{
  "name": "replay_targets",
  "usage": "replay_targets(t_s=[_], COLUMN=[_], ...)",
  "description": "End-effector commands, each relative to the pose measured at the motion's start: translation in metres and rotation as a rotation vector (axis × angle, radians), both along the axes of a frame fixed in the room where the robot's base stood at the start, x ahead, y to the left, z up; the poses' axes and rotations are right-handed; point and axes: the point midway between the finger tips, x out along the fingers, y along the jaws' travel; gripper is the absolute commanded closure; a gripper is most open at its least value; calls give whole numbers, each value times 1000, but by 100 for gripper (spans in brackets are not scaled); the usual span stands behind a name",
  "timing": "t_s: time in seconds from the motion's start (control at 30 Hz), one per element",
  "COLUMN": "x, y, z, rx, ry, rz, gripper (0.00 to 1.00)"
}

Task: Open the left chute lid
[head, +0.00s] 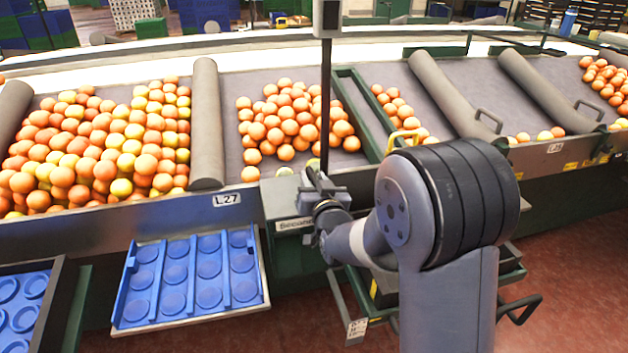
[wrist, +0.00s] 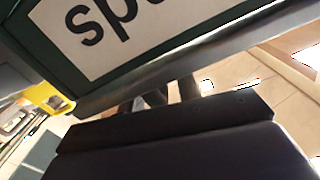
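A grey-green box with a flat top (head: 281,196) stands at the front edge of the sorting table, left of my arm. It carries a white label (head: 293,224); its lid is partly hidden by my gripper and I cannot tell whether it is open. My gripper (head: 318,184) is over the right part of this box, and its fingertips are too small and overlapped to read. In the wrist view, a white sign with large dark letters (wrist: 100,22) is close, with a yellow part (wrist: 46,97) to its lower left. A dark block fills the bottom.
A yellow handle (head: 403,140) shows behind my arm. Oranges lie left (head: 100,145) and centre (head: 285,118) on the table. A grey roller (head: 206,120) and a thin dark post (head: 326,90) stand near the box. A blue tray (head: 120,322) is below at left.

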Motion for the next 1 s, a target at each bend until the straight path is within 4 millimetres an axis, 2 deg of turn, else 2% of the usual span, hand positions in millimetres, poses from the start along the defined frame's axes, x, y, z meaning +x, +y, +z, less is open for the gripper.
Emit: replay_targets(t_s=[0.07,0.37,0.8,1.0], x=[0,0,-1,0], y=[0,0,0,-8], z=[0,0,0,5], rx=[0,0,-2,-37], ry=[0,0,-1,-13], rz=[0,1,1,0], gripper=[75,99,100,100])
